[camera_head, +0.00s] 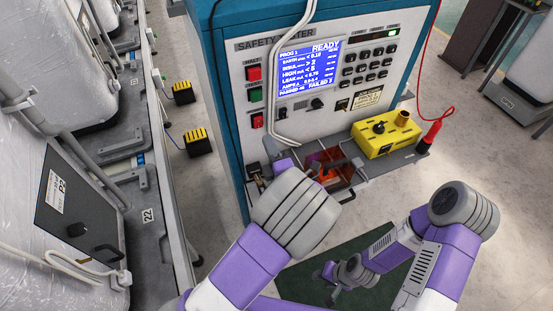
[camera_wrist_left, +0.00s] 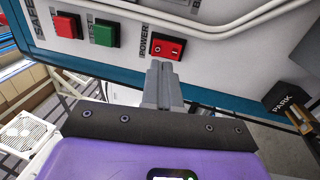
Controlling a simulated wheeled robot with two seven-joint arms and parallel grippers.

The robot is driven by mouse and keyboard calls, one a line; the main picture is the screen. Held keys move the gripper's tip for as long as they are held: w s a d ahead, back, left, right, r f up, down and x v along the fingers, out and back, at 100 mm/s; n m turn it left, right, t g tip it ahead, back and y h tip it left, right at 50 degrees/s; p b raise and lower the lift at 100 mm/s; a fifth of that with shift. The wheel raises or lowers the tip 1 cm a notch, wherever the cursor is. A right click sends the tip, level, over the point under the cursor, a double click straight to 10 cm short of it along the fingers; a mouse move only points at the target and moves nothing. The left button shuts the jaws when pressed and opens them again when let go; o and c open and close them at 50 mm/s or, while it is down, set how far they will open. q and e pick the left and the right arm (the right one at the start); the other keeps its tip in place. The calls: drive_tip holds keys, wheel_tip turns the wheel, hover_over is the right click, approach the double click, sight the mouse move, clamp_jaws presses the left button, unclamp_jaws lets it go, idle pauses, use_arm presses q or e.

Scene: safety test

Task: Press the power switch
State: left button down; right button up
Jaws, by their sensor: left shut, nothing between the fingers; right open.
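The power switch (camera_head: 257,121) is a small red rocker low on the left of the safety tester's front panel. In the left wrist view the switch (camera_wrist_left: 168,47) carries the label POWER and a round mark. My left gripper (camera_wrist_left: 162,68) is shut and empty, its grey fingertips right at the switch's lower edge in that view. I cannot tell whether they touch it. In the head view my left wrist hides part of the panel's lower edge. My right gripper (camera_head: 327,272) hangs low over the dark green mat, far from the switch, open and empty.
Red (camera_wrist_left: 67,25) and green (camera_wrist_left: 104,33) buttons sit beside the switch. White cables (camera_head: 283,110) run down the panel close by. A black PARK block (camera_wrist_left: 292,100) stands near. A yellow box (camera_head: 386,133) and red probe (camera_head: 430,134) are on the right shelf.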

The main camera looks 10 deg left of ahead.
sight(259, 121)
use_arm(q)
drive_tip(key=x, duration=0.5)
drive_tip(key=shift+w, duration=0.1)
drive_tip(key=shift+a+r, duration=0.1)
drive_tip(key=shift+w+a+r, duration=0.1)
drive_tip(key=shift+w+r, duration=0.05)
drive_tip(key=shift+r, duration=0.05)
drive_tip(key=shift+w+a+r+g+h+p, duration=0.15)
drive_tip(key=shift+r+g+h+p, duration=0.5)
drive_tip(key=shift+g+p, duration=0.5)
drive_tip(key=shift+f, duration=0.3)
